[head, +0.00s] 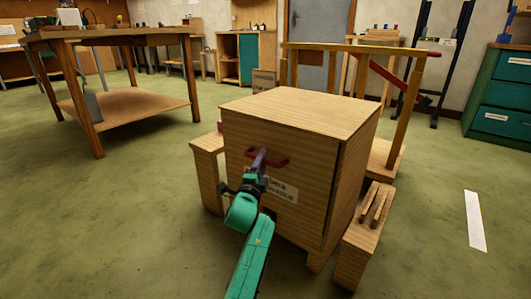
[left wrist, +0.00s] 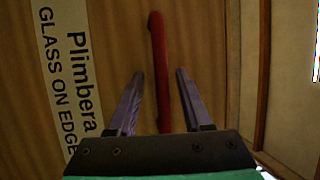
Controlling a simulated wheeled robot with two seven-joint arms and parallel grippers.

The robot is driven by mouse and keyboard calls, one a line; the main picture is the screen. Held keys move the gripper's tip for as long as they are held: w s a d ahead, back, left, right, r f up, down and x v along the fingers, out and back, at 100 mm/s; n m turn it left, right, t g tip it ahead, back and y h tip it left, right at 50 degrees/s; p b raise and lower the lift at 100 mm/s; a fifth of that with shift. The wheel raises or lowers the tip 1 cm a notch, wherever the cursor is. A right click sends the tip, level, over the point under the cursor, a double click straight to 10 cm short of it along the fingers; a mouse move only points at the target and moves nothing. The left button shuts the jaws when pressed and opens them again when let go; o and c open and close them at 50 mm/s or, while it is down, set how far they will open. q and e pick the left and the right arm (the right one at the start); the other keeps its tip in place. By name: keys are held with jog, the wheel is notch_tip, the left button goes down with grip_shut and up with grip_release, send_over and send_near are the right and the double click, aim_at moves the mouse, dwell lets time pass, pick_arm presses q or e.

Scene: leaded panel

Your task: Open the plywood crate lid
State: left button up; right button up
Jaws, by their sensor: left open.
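The plywood crate (head: 305,110) stands in the middle of the head view. Its front face carries a red handle (head: 280,163) and a white label (head: 283,190), partly hidden by my arm. A dark line runs down the front's right edge. My left gripper (head: 260,157) is at the handle. In the left wrist view, my left gripper (left wrist: 159,75) has its two fingers spread, with the red handle (left wrist: 159,60) between them and a gap on each side. The label (left wrist: 65,80) lies left of the fingers. My right gripper is not in view.
Low wooden supports (head: 365,235) flank the crate, with wooden pieces on the right one. A wooden table (head: 110,38) stands at the left. A wooden frame (head: 400,120) stands behind the crate. Green drawers (head: 497,95) are at the right. The front floor is clear.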

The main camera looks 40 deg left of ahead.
pick_arm(q)
jog(key=shift+w+a+r, duration=0.1)
jog(key=shift+w+a, duration=0.05)
jog(key=shift+w, duration=0.2)
jog(key=shift+s+r, duration=0.1)
jog(key=shift+c, duration=0.6)
grip_shut()
dwell(0.5)
